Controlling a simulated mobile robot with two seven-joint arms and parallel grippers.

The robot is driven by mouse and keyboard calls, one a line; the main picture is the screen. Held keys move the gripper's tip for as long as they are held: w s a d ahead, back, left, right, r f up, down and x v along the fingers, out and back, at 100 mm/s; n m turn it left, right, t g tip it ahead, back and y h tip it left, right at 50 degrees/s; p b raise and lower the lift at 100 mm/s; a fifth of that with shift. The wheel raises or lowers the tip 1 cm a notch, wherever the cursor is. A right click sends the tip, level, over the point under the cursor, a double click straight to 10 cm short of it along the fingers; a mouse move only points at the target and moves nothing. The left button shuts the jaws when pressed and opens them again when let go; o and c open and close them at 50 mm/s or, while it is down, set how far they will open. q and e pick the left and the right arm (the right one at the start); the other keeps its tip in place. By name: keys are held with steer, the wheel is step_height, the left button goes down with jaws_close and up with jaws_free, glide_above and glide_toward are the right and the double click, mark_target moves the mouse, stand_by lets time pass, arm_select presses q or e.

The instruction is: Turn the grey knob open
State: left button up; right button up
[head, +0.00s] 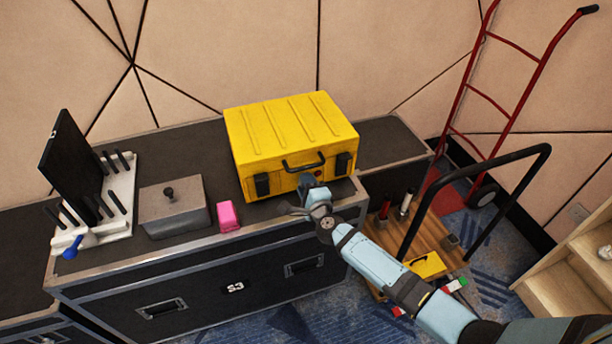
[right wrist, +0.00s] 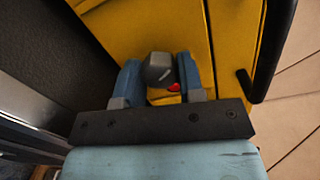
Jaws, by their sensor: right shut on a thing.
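The yellow case (head: 290,140) stands on the black flight case, with a black handle and two black latches on its front. My right gripper (head: 308,186) is at the front of the yellow case, just below the handle. In the right wrist view, its two blue fingers (right wrist: 159,78) are shut on the grey knob (right wrist: 158,66), one on each side. A small red mark (right wrist: 173,87) shows beside the knob on the yellow face (right wrist: 228,45). In the head view the knob is mostly hidden by the gripper. My left gripper is not in view.
On the flight case (head: 190,290) stand a grey lidded box (head: 172,212), a pink block (head: 228,216) and a white rack (head: 120,195) with a black panel. A trolley (head: 440,240) with several items and a red hand truck (head: 490,100) stand on the right.

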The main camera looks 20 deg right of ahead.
steer(key=n+p, duration=0.2)
steer(key=shift+r+n, duration=0.15)
steer(key=shift+n, duration=0.25)
steer(key=n+p, duration=0.2)
steer(key=shift+n+h, duration=0.3)
steer(key=shift+n+p, duration=0.95)
steer(key=shift+n, duration=0.25)
steer(key=shift+n+p, duration=0.45)
steer(key=shift+n, duration=0.45)
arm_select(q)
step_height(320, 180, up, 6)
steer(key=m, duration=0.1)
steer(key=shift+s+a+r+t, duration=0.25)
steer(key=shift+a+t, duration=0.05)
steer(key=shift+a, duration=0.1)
arm_select(e)
steer(key=shift+f+n, duration=0.2)
steer(key=shift+n, duration=0.4)
arm_select(q)
steer(key=shift+p, duration=0.3)
arm_select(e)
steer(key=o, duration=0.9)
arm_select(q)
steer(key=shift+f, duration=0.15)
